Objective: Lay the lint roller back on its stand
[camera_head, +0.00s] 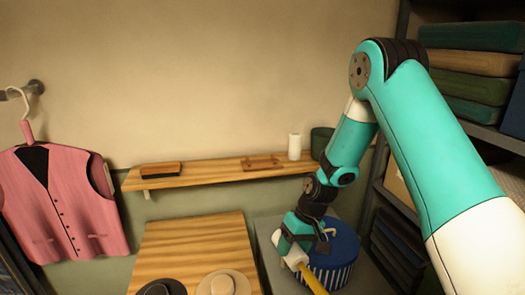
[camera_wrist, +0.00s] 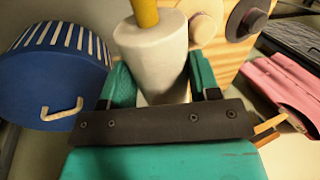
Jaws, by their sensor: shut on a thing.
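The lint roller has a white roll and a yellow handle (camera_head: 313,281). My gripper (camera_head: 289,250) is shut on its white roll, low over the grey surface beside the blue striped box. In the wrist view the white roll (camera_wrist: 155,50) sits between the teal fingers of my gripper (camera_wrist: 160,62), with the yellow handle pointing away at the top. A small brown wooden holder (camera_head: 262,162) on the wall shelf looks like the stand; it appears empty. I cannot tell whether the roller touches the surface below.
The wooden wall shelf (camera_head: 205,175) also holds a dark brush (camera_head: 160,169), a white cylinder (camera_head: 294,147) and a dark green pot (camera_head: 321,141). The blue round box (camera_head: 335,255) stands close to my gripper. Hats (camera_head: 224,283) lie on the wooden table. A shelving rack is at right.

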